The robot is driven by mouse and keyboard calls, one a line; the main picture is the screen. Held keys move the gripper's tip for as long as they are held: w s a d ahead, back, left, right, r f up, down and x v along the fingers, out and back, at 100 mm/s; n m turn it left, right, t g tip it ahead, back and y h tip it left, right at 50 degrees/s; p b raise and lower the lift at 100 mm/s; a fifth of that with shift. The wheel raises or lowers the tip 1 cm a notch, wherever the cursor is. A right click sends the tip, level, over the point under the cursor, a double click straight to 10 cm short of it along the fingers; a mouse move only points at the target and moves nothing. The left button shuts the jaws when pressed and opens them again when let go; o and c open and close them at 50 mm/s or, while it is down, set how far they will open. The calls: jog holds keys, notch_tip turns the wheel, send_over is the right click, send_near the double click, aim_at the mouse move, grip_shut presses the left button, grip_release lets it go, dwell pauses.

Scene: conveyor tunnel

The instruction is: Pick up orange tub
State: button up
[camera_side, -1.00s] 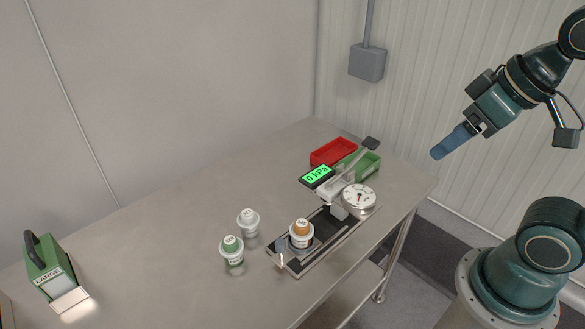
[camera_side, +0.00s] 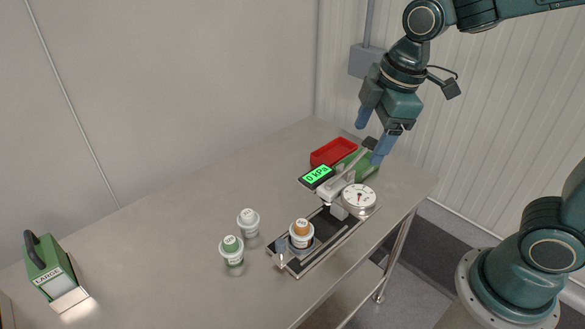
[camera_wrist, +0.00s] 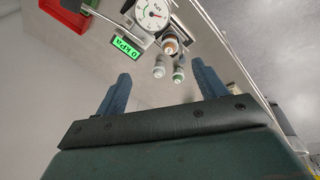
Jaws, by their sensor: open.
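In the wrist view the orange tub (camera_wrist: 170,45) shows beyond the fingers, close to the dial. My gripper (camera_side: 372,136) is open and empty, pointing down above the far right part of the table, near the green tray. It is up and to the right of the orange tub, well apart from it. In the wrist view my gripper's two fingers (camera_wrist: 158,82) are spread wide.
A lever with a dark knob (camera_side: 370,143) rises over the device. Red (camera_side: 333,152) and green (camera_side: 368,163) trays lie behind.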

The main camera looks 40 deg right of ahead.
jog(key=w+a+f+n+g, duration=0.2)
jog(key=w+a+f+n, duration=0.2)
jog(key=w+f+n, duration=0.2)
jog(key=n, duration=0.5)
send_over(302, 223)
notch_tip(302, 223, down, 8)
jog(key=shift+g, duration=0.4)
jog(key=shift+w+a+f, duration=0.1)
jog(key=shift+w+f, duration=0.05)
jog(key=shift+f, duration=4.15)
jog(key=shift+f, duration=2.6)
jog(key=c, duration=1)
jog(key=shift+r, duration=0.15)
notch_tip(302, 223, up, 20)
